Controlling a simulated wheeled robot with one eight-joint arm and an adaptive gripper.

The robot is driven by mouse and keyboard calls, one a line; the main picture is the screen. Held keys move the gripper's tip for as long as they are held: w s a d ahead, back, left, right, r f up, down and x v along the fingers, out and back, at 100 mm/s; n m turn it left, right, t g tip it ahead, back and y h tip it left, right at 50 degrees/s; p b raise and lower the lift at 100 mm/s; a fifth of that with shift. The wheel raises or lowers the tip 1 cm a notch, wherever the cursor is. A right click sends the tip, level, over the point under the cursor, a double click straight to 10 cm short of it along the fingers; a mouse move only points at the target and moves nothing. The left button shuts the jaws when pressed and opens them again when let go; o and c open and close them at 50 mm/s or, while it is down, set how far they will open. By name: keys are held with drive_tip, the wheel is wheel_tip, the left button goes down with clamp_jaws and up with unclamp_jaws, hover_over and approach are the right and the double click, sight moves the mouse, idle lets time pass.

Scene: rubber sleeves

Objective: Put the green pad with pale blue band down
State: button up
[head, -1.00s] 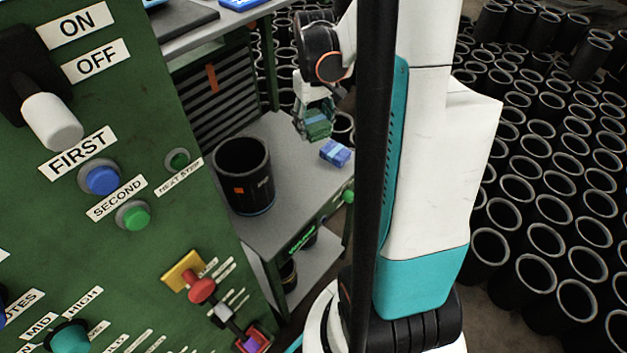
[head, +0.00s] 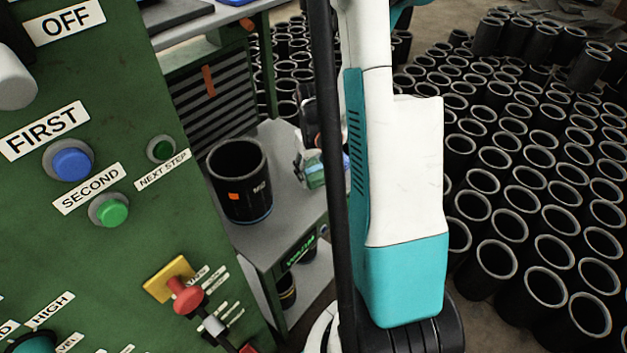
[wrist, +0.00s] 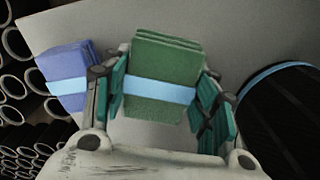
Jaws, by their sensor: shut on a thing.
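The green pad with the pale blue band (wrist: 165,60) is between the teal-padded fingers of my gripper (wrist: 160,98) in the wrist view. It looks like a small stack of green layers with the band across it. My gripper (head: 308,168) is shut on the pad (head: 315,177), low over the grey table top (head: 275,222). I cannot tell whether the pad touches the table. In the head view my own arm hides part of this area.
A blue pad with a pale blue band (wrist: 68,75) lies left of my gripper in the wrist view. A black rubber sleeve (head: 240,185) stands on the table to the left in the head view. A green control panel (head: 130,240) is nearer. Many black sleeves (head: 540,200) stand at right.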

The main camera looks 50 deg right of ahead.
sight(313, 178)
drive_tip(key=shift+f+b, duration=0.4)
drive_tip(key=shift+f, duration=1.15)
drive_tip(key=shift+f, duration=0.1)
drive_tip(key=shift+f+b, duration=0.2)
drive_tip(key=shift+b, duration=0.15)
drive_tip(key=o, duration=1)
drive_tip(key=shift+o, duration=0.2)
drive_tip(key=shift+r, duration=0.15)
wheel_tip(313, 178, up, 12)
drive_tip(key=p, duration=0.5)
drive_tip(key=shift+r, duration=0.15)
